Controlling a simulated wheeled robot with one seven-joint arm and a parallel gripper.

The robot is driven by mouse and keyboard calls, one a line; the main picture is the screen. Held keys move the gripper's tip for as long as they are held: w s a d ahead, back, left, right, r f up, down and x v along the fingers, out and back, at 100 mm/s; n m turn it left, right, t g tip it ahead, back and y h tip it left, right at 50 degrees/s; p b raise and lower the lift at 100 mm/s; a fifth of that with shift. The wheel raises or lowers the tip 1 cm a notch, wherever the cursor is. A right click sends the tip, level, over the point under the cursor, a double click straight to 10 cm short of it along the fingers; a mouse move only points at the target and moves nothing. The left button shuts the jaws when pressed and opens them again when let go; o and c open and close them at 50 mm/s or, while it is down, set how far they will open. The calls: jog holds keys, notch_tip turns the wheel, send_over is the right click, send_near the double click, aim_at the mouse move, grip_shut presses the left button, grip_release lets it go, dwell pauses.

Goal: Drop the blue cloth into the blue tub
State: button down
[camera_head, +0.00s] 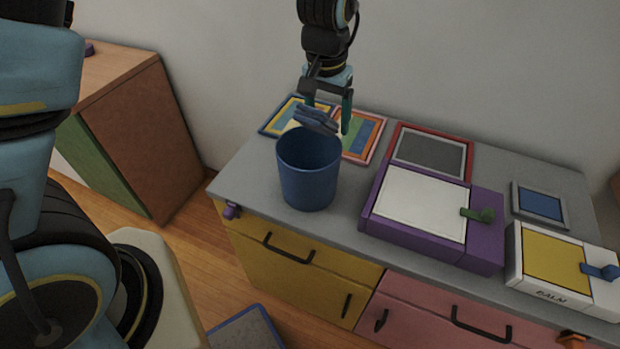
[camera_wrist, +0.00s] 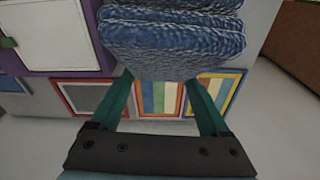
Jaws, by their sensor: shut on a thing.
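The blue cloth (camera_head: 316,119) is folded and held at the tips of my gripper (camera_head: 330,108). In the wrist view the cloth (camera_wrist: 172,40) fills the top middle, between and beyond the two green fingers of my gripper (camera_wrist: 165,85). The fingers are shut on it. The blue tub (camera_head: 308,180) stands upright on the grey counter top, near its left end. In the head view the cloth shows just above the tub's far rim; its exact height over the opening is hard to tell. The tub is not clearly seen in the wrist view.
Striped frames (camera_head: 364,136) lie behind the tub. A red-rimmed frame (camera_head: 432,150) and a purple box with a white lid (camera_head: 422,204) lie to its right. A white and yellow box (camera_head: 560,262) is further right. A brown cabinet (camera_head: 140,135) stands at the left.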

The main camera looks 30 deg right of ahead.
jog(key=shift+f, duration=0.5)
grip_release()
jog(key=shift+r, duration=0.1)
jog(key=r, duration=0.3)
jog(key=r+b, duration=0.1)
jog(key=r, duration=0.3)
jog(key=a+r+b, duration=0.1)
jog(key=r, duration=0.2)
jog(key=shift+s+r, duration=0.3)
jog(key=shift+r, duration=0.05)
jog(key=shift+a, duration=0.1)
